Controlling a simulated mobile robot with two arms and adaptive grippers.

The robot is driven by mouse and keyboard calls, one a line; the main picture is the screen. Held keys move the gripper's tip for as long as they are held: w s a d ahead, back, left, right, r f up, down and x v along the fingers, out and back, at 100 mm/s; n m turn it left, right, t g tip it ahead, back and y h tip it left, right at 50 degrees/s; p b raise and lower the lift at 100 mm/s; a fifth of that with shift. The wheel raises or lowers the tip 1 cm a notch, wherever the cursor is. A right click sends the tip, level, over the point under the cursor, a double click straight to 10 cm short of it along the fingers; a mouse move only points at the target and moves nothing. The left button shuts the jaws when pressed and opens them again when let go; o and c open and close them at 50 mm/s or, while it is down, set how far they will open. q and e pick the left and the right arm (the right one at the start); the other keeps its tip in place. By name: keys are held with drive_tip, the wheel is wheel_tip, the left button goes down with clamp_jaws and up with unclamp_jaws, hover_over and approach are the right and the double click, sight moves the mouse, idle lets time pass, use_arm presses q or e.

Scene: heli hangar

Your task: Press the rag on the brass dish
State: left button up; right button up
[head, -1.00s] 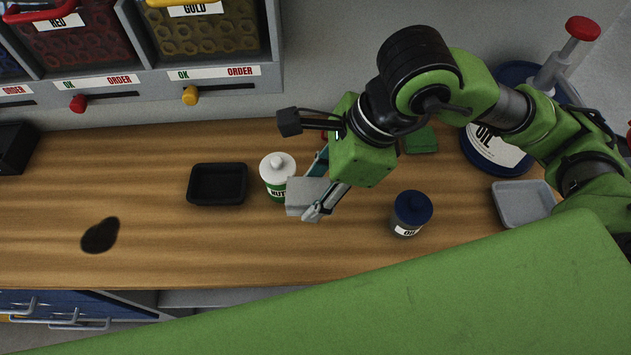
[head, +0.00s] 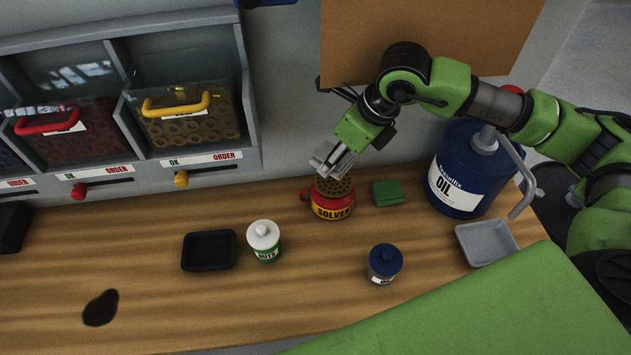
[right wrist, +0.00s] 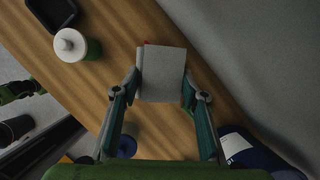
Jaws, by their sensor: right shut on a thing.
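The brass dish (head: 335,187) is the round, perforated top of a red can labelled SOLVENT (head: 332,208), at the back middle of the bench. My right gripper (head: 328,166) is just above the dish's back left edge, pointing down. It is shut on the rag, a light grey folded pad (right wrist: 162,76) that shows between the fingers in the right wrist view. The rag hides most of the can there, leaving only a sliver of red at its far edge. I cannot tell whether the rag touches the dish. My left gripper is not in view.
A green pad (head: 387,193) and a large blue oil drum (head: 462,175) stand right of the can. A white NUTS bottle (head: 264,240), black tray (head: 209,251), small blue oil pot (head: 384,264) and grey tray (head: 485,243) stand around. A dark spill (head: 100,308) lies left.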

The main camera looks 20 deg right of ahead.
sight(334, 181)
drive_tip(key=shift+w+d+r, duration=0.1)
drive_tip(key=shift+w+d, duration=0.2)
drive_tip(key=shift+d, duration=0.2)
drive_tip(key=shift+w+d+m, duration=0.1)
drive_tip(key=shift+m, duration=0.2)
drive_tip(key=shift+f+b, duration=1)
drive_tip(key=shift+f, duration=2)
drive_tip(key=shift+f+b, duration=1.1)
drive_tip(key=shift+b, duration=0.1)
drive_tip(key=shift+r, duration=0.15)
drive_tip(key=shift+r+p, duration=1.5)
drive_tip(key=shift+r, duration=2)
drive_tip(key=shift+f, duration=0.1)
